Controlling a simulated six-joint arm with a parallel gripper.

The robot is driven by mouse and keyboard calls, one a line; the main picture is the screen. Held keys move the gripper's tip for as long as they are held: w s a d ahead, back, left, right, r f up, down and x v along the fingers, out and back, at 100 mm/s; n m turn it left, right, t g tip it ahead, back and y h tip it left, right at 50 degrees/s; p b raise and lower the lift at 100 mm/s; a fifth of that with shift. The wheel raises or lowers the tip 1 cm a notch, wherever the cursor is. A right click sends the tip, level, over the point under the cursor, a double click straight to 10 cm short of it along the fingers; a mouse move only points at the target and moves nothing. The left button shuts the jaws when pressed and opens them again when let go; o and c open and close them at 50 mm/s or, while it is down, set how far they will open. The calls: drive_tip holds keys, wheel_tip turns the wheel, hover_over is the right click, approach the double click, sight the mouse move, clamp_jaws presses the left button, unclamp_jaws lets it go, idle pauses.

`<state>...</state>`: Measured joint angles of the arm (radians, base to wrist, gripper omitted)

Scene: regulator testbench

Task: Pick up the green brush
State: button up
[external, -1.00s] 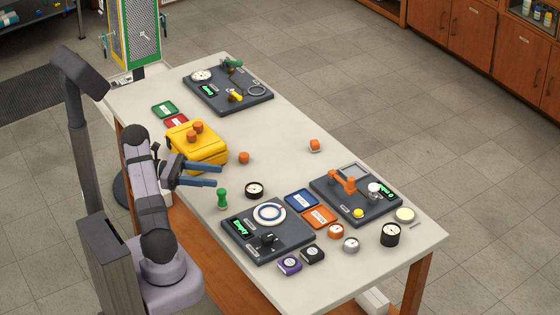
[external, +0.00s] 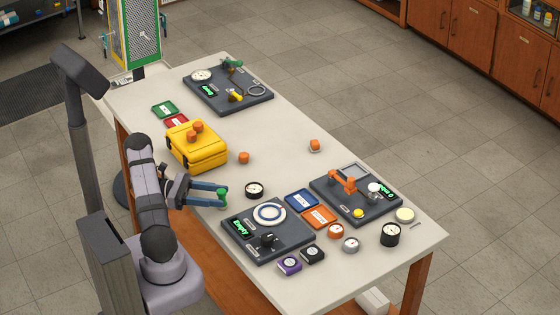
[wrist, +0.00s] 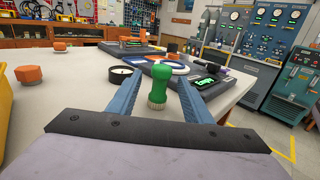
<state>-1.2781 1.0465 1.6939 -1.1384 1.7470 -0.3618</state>
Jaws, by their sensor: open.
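The green brush (external: 222,193) stands upright on the table near its front edge, to the left of the black board with the white-and-blue ring. In the wrist view the green brush (wrist: 160,83) has a round green head and a pale bristled base. My gripper (external: 223,192) is open, low over the table, with its blue fingers reaching to the brush. In the wrist view my gripper (wrist: 157,88) has one finger on each side of the brush. I cannot tell whether either finger touches it.
A black gauge (external: 254,190) stands just right of the brush. A yellow case (external: 205,158) with orange knobs on top is behind my gripper. An orange knob (external: 244,157) stands on the table. The table's middle is mostly clear.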

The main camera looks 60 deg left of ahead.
drive_tip(key=p+x, duration=0.1)
drive_tip(key=x, duration=0.4)
drive_tip(key=shift+s+r+p, duration=0.1)
drive_tip(key=shift+p, duration=0.3)
drive_tip(key=shift+w+d, duration=0.35)
drive_tip(key=shift+w, duration=0.1)
drive_tip(key=shift+c, duration=0.4)
clamp_jaws()
wheel_tip(320, 180, up, 10)
drive_tip(key=b, duration=0.1)
